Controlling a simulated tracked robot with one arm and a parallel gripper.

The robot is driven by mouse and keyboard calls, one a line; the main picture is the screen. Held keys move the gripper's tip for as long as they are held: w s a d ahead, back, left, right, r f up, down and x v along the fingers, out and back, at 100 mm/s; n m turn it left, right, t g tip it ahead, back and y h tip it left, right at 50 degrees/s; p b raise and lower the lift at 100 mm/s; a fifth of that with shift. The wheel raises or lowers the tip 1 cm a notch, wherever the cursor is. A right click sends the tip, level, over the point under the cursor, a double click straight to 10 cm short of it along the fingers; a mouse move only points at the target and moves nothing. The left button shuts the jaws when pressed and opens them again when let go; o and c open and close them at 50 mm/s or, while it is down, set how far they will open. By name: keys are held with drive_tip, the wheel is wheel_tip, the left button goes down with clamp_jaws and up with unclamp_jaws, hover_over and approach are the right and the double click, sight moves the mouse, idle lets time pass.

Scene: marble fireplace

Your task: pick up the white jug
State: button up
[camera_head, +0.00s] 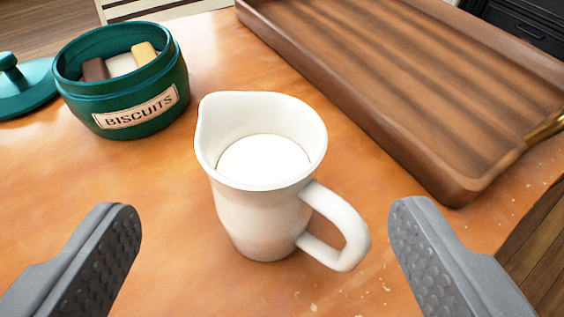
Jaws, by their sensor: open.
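The white jug (258,212) stands upright on the wooden table, near the middle of the view. Its spout points to the upper left and its handle to the lower right. White contents show inside it, below the rim. My gripper (265,222) is open, with one grey finger at the lower left and the other at the lower right. The jug lies between and a little beyond the two fingertips in the picture. Neither finger appears to touch it, and the handle is nearest the right finger.
A green biscuit jar (124,88) holding biscuits stands at the back left, its green lid (24,88) beside it. A large wooden tray (345,92) lies at the back right. The orange-brown table (180,210) is clear around the jug. The table's edge shows at right.

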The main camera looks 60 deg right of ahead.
sight(263, 188)
drive_tip(key=shift+b+x, duration=0.75)
drive_tip(key=shift+x, duration=2.55)
drive_tip(key=shift+w+a, duration=0.1)
drive_tip(key=c, duration=1.3)
